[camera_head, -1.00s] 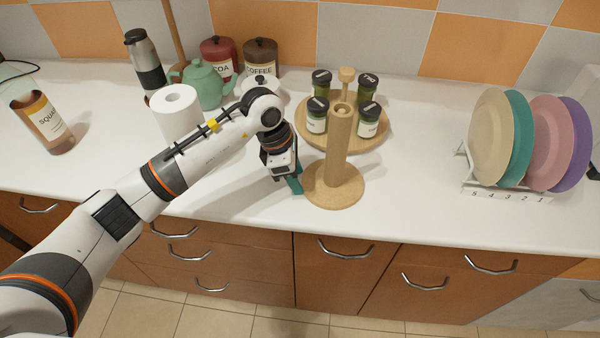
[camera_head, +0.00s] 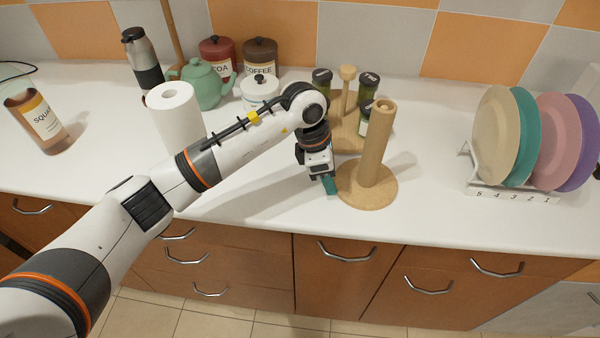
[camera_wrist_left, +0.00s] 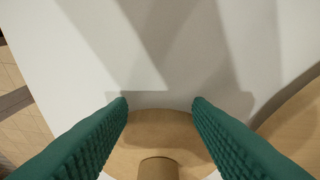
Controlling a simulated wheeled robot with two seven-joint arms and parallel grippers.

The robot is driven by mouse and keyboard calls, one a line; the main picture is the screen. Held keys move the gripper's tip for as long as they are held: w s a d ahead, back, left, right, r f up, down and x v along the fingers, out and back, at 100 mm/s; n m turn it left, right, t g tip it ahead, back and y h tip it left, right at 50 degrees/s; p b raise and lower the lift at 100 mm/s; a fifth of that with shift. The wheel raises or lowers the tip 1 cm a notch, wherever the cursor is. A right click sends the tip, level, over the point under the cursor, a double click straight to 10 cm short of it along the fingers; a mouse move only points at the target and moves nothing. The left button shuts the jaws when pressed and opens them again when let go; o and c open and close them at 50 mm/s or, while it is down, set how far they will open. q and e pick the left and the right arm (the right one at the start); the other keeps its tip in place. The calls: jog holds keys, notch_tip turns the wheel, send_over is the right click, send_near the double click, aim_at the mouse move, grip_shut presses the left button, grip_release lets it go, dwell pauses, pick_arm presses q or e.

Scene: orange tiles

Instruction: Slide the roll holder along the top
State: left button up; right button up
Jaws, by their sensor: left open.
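The wooden roll holder (camera_head: 373,150) has a round base and an upright post, and it stands on the white countertop. My left gripper (camera_head: 329,186) is at the left edge of its base, pointing down. In the left wrist view the two green fingers (camera_wrist_left: 160,103) are apart, with the base (camera_wrist_left: 160,128) and the post (camera_wrist_left: 158,168) at the bottom of the picture. Nothing is seen between the fingertips; whether a finger touches the base cannot be told. My right gripper is not in view.
Behind the holder, a round wooden stand (camera_head: 345,138) carries spice jars, partly hidden by my arm. A white paper roll (camera_head: 178,118) stands to the left. A plate rack (camera_head: 510,190) with plates is at the right. The counter between holder and rack is clear.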

aim_at(395, 179)
pick_arm(q)
jog(key=shift+w+d+b, duration=0.2)
jog(key=shift+d+b, duration=0.75)
jog(key=shift+d, duration=1.4)
jog(key=shift+w+d+b, duration=0.25)
jog(key=shift+d+b, duration=0.65)
jog(key=shift+d, duration=1.5)
jog(key=shift+w+d+b, duration=0.2)
jog(key=shift+d+b, duration=0.75)
jog(key=shift+d, duration=1.4)
jog(key=shift+p+v, duration=0.8)
jog(key=shift+v, duration=0.7)
jog(key=shift+p+v, duration=1.25)
jog(key=shift+v, duration=1.45)
jog(key=shift+d, duration=0.2)
